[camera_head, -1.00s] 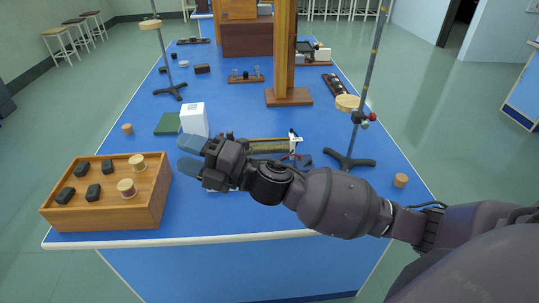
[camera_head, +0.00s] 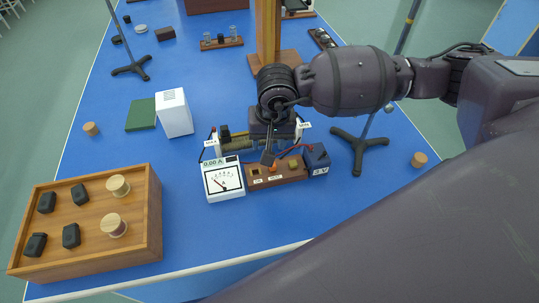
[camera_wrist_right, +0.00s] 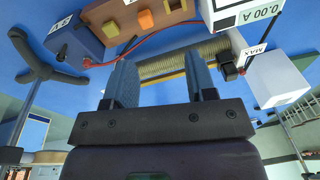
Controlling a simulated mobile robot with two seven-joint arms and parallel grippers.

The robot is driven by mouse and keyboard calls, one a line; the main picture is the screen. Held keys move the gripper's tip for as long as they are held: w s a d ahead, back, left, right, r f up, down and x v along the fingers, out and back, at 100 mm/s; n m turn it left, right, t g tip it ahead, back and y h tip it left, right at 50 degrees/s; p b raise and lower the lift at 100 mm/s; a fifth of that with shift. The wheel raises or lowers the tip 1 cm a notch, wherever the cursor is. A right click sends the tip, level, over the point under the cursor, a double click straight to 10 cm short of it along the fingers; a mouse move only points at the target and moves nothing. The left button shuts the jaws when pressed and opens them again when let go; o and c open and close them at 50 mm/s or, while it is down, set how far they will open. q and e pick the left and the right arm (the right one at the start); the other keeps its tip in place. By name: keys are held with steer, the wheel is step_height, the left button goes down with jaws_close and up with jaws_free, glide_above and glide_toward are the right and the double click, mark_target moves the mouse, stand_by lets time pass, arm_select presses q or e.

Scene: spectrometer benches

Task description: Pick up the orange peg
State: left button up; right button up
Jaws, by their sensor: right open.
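In the head view my right gripper (camera_head: 268,145) points down just behind the block, over the coil rheostat (camera_head: 232,143). The peg is in front of it and apart from the fingers. The fingertips are partly hidden in the head view.
A meter (camera_head: 222,181) stands left of the block and a battery box (camera_head: 316,160) right of it, with red wire between. A stand (camera_head: 357,150) is at right. A wooden tray (camera_head: 155,215) is at left, a white box (camera_head: 173,113) behind. The front blue tabletop is clear.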

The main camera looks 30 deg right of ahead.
steer(key=shift+n+h, duration=0.4)
steer(key=shift+n, duration=0.5)
steer(key=f, duration=0.3)
steer(key=d+f, duration=0.1)
steer(key=shift+s+f, duration=0.25)
steer(key=shift+f, duration=0.05)
steer(key=shift+w+d+f, duration=0.1)
steer(key=shift+w+f, duration=0.05)
steer(key=shift+f, duration=0.6)
steer(key=shift+w+d+f, duration=0.1)
steer(key=shift+w+f, duration=0.05)
steer(key=shift+f, duration=1)
steer(key=shift+w+f, duration=0.15)
steer(key=shift+f, duration=0.95)
arm_select(q)
steer(key=shift+s+r, duration=0.25)
steer(key=shift+s, duration=0.2)
arm_select(e)
steer(key=shift+c, duration=0.3)
arm_select(q)
steer(key=shift+s+f, duration=0.2)
steer(key=shift+s, duration=0.05)
arm_select(e)
jaws_close()
